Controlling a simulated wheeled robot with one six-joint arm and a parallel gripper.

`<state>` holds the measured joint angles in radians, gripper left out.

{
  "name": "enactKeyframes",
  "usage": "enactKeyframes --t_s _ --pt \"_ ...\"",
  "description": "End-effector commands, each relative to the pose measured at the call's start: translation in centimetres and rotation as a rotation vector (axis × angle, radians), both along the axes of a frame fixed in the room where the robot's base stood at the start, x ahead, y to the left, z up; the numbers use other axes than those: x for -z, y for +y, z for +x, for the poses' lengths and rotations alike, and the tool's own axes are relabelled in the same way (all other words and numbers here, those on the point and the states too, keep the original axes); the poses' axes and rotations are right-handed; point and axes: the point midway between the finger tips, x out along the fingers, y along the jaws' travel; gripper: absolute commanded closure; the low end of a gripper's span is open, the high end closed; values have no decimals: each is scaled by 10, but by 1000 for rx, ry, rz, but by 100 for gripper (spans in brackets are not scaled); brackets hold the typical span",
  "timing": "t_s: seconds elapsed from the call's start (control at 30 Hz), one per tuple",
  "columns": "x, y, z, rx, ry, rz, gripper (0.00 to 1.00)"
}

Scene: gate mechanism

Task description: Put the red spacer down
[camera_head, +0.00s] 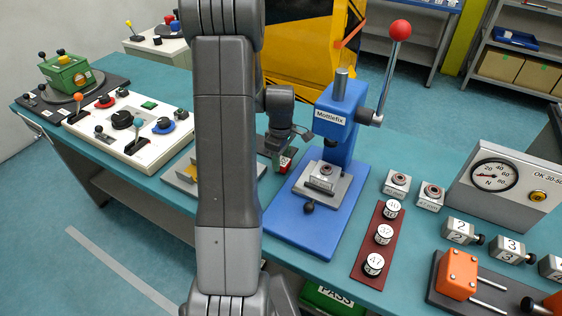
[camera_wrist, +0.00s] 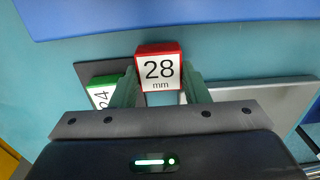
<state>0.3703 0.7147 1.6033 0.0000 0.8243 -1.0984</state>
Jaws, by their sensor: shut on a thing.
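The red spacer (camera_wrist: 158,68), a block with a white face marked "28 mm", sits between the two greenish fingers of my gripper (camera_wrist: 160,86) in the wrist view. My gripper is shut on it. In the head view my gripper (camera_head: 284,148) is low beside the left of the blue press, with a small part of the red spacer (camera_head: 285,162) showing. A green spacer (camera_wrist: 102,92) marked "24" is just left of the red one, on a dark plate (camera_wrist: 92,70). I cannot tell whether the red spacer touches the surface below.
The blue press (camera_head: 338,140) labelled "Mottlefix" stands close right of my gripper, its red-knobbed lever (camera_head: 400,30) raised. A white control panel (camera_head: 135,125) lies left. A brown strip (camera_head: 364,262) with several numbered pieces and a gauge box (camera_head: 505,185) are right.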

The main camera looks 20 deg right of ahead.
Motion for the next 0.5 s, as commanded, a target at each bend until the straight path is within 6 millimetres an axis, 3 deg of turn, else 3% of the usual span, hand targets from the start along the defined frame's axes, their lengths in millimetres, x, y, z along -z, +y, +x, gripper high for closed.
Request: enactKeyframes --t_s 0.5 --pt "-105 0 1 0 -6 -2 89"
